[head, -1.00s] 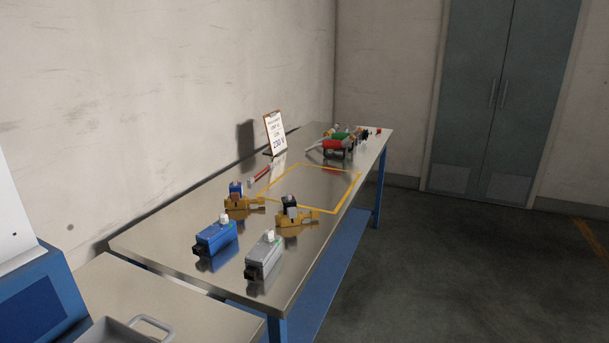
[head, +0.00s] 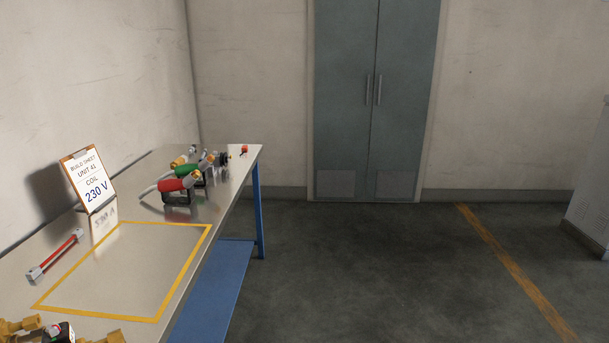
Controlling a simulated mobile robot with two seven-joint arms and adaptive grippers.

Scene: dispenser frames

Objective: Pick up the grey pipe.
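Several tools with red, green and yellow bodies stand at the far end of the metal table (head: 222,192). A pale grey, pipe-like piece (head: 150,190) sticks out to the left of the red-bodied tool (head: 178,183). It is small, and I cannot tell whether it is the grey pipe or part of that tool. A similar pale piece shows beside the green-bodied tool (head: 188,169). No other grey pipe stands out. Neither of my grippers is in view.
A build sheet on a stand (head: 88,180) reads "Unit 41, coil 230 V". A red bar with grey ends (head: 55,255) lies before it. A yellow outline (head: 185,268) marks bare tabletop. Brass parts (head: 20,327) are cut off at lower left. The floor (head: 380,270) right of the table is clear.

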